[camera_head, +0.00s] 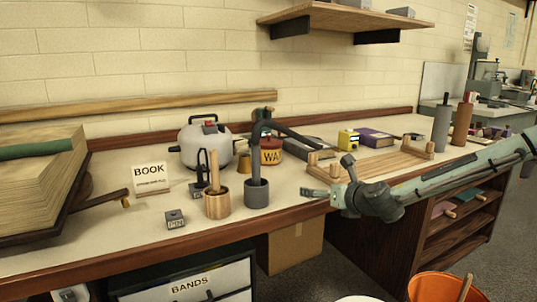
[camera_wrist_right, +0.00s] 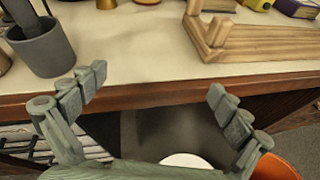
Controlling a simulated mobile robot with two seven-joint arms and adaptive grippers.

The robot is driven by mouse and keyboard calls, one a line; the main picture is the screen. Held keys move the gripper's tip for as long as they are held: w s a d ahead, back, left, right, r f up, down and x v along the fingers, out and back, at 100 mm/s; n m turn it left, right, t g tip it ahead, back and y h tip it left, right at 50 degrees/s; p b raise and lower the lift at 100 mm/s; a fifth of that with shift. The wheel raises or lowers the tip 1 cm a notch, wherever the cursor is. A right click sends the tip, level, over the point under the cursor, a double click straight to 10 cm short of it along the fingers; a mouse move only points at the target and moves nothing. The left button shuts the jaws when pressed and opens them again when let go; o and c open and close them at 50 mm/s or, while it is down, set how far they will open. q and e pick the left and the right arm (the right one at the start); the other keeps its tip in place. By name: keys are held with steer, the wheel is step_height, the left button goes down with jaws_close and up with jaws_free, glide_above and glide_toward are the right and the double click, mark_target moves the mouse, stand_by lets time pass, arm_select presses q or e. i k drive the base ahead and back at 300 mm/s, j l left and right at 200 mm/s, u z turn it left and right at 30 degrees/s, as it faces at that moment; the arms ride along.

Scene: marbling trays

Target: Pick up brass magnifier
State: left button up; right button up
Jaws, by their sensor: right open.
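I cannot clearly pick out a brass magnifier in either view. A small brass-coloured piece (camera_head: 244,162) stands behind the grey pot, its shape too small to tell. In the right wrist view, brass-coloured bits are cut off at the top edge (camera_wrist_right: 107,4) and the left edge (camera_wrist_right: 4,62). My right gripper (camera_head: 329,178) is open and empty at the front edge of the bench, left of and before the wooden frame. Its two spread fingers also show in the right wrist view (camera_wrist_right: 155,84). My left gripper is not in view.
On the bench (camera_head: 290,205) stand a grey pot (camera_head: 257,194), a wooden pot (camera_head: 217,205), a kettle-like vessel (camera_head: 205,143), a red tin (camera_head: 271,157) and a wooden frame (camera_head: 372,163). An orange bucket (camera_head: 430,288) stands below. The front strip between grey pot and gripper is clear.

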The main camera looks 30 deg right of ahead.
mark_target(244, 166)
steer(key=i+l, duration=0.1)
steer(key=i, duration=0.9)
